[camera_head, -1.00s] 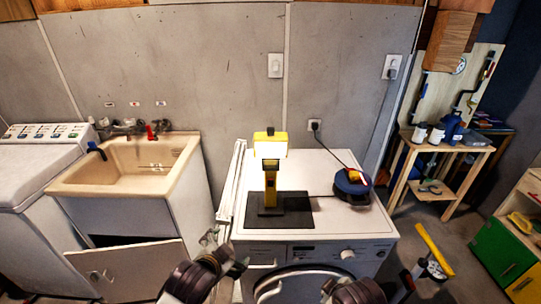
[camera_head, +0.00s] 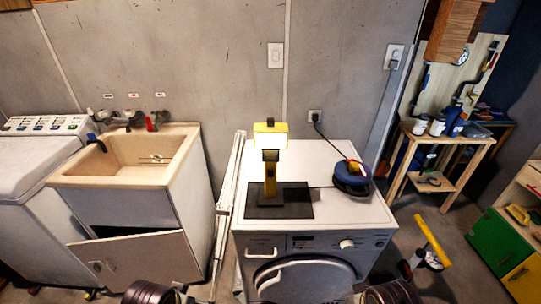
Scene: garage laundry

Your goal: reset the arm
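My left arm's dark ringed wrist (camera_head: 150,292) shows at the bottom edge, left of the washing machine. Only a small part of my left gripper (camera_head: 184,294) shows beside it. My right arm's wrist (camera_head: 392,292) shows at the bottom edge, right of the machine door. Only a sliver of my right gripper (camera_head: 360,297) is in view. The finger openings cannot be made out, and I see nothing held in either one. Both are low in front of the white washing machine (camera_head: 330,222).
A yellow work lamp (camera_head: 271,160) stands on a black mat (camera_head: 295,208) on the machine, with a blue cable reel (camera_head: 351,180) to its right. A sink cabinet (camera_head: 140,255) has its door hanging open at left. A yellow-handled tool (camera_head: 432,240) stands on the floor at right.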

